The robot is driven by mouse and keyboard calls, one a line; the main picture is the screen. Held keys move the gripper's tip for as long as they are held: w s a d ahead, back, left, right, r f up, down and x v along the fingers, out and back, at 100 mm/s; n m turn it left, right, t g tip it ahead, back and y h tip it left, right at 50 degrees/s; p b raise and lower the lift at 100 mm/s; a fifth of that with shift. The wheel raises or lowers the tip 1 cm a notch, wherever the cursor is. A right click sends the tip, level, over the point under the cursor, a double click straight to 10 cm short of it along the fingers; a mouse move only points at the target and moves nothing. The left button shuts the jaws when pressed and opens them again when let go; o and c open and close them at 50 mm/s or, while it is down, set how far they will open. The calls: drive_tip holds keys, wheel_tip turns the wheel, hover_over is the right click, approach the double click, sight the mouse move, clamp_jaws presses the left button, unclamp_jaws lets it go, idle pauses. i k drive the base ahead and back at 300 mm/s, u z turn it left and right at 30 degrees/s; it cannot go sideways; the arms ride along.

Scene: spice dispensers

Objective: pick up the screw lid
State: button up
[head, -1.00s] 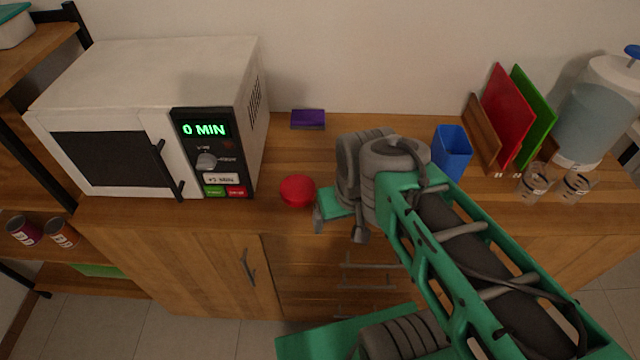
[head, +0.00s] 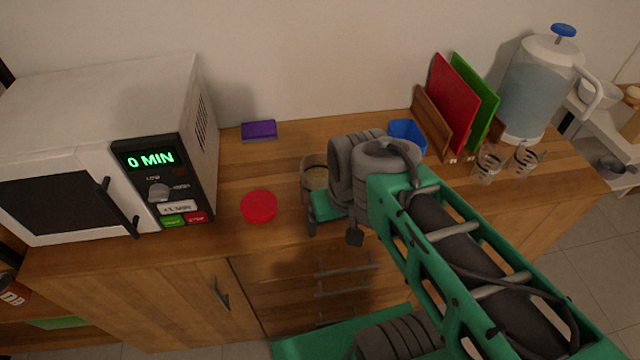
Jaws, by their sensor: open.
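A round red lid (head: 259,207), which looks like the screw lid, lies on the wooden counter (head: 240,170) near its front edge, right of the microwave. My gripper (head: 332,232) is to the right of the lid, apart from it, with its two dark fingers spread and nothing seen between them. Its height above the counter is hard to tell. A clear jar-like container (head: 314,172) stands just behind my gripper and is partly hidden by it.
A white microwave (head: 100,130) stands at the left. A purple sponge-like block (head: 259,130) lies near the wall. A blue cup (head: 408,134), red board (head: 452,100), green board (head: 476,100), glasses (head: 488,163) and water jug (head: 537,90) are at the right.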

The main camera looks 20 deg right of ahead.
sight(258, 207)
drive_tip(key=u, duration=0.3)
drive_tip(key=k, duration=0.45)
drive_tip(key=u, duration=1.85)
drive_tip(key=i, duration=1.35)
drive_tip(key=z, duration=0.35)
